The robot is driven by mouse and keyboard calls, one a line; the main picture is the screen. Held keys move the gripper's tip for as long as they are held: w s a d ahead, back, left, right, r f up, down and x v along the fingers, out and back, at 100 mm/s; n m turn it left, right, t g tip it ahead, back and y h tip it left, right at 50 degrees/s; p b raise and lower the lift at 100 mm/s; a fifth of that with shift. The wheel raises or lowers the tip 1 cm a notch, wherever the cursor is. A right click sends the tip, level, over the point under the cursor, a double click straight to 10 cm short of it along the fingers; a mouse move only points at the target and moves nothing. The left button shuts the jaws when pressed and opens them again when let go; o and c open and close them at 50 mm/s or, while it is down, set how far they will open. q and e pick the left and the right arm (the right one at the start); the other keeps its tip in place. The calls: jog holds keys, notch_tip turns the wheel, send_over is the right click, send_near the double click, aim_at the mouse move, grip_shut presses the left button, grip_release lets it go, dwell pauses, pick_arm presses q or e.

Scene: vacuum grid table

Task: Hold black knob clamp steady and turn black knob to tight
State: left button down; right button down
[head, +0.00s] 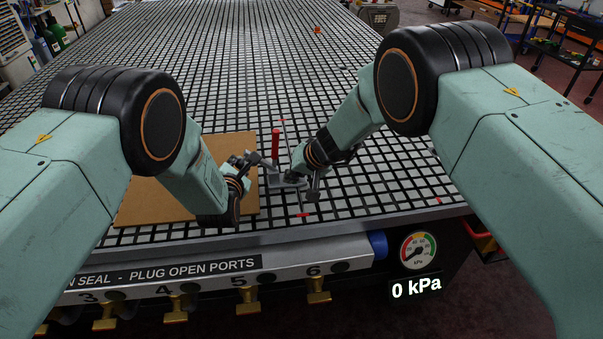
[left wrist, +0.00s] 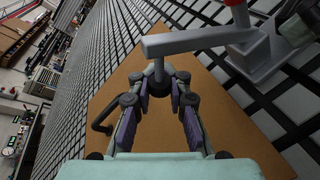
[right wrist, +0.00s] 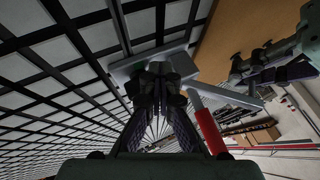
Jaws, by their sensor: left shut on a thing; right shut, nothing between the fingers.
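The grey clamp (head: 287,181) with an upright red handle (head: 275,143) stands on the grid table just right of the brown board. Its grey arm (left wrist: 190,41) reaches over the board. My left gripper (head: 250,160) is at the outer end of this arm, shut on the black knob (left wrist: 159,72), which its fingers partly hide. My right gripper (head: 302,176) is shut and empty, with its fingertips (right wrist: 158,72) close against the clamp's base (right wrist: 133,68). Whether they touch it I cannot tell. The red handle also shows in the right wrist view (right wrist: 208,131).
The brown board (head: 155,202) lies flat under my left gripper. The gridded table (head: 230,70) is mostly clear behind. At the front edge are a row of brass valves (head: 245,300) and a round gauge (head: 418,250) above a 0 kPa readout.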

jog(key=shift+w+d+r, duration=0.15)
jog(key=shift+w+d, duration=0.4)
jog(key=shift+w, duration=0.1)
jog(key=shift+s+d+r, duration=0.1)
jog(key=shift+d+r, duration=0.15)
jog(key=shift+r, duration=0.25)
jog(key=s+d+r+n, duration=0.7)
jog(key=s+n, duration=0.1)
jog(key=n, duration=0.1)
jog(key=w+a+f+n, duration=0.1)
jog(key=f+n, duration=0.1)
jog(key=n, duration=0.1)
jog(key=w+a+f+n, duration=0.2)
jog(key=f+n, duration=0.1)
jog(key=w+a+f+n, duration=0.1)
jog(key=f+n, duration=0.2)
jog(key=shift+w+a+f, duration=0.2)
jog(key=shift+w+a, duration=0.15)
jog(key=shift+w, duration=0.05)
jog(key=shift+w+a, duration=0.15)
jog(key=shift+w, duration=1.3)
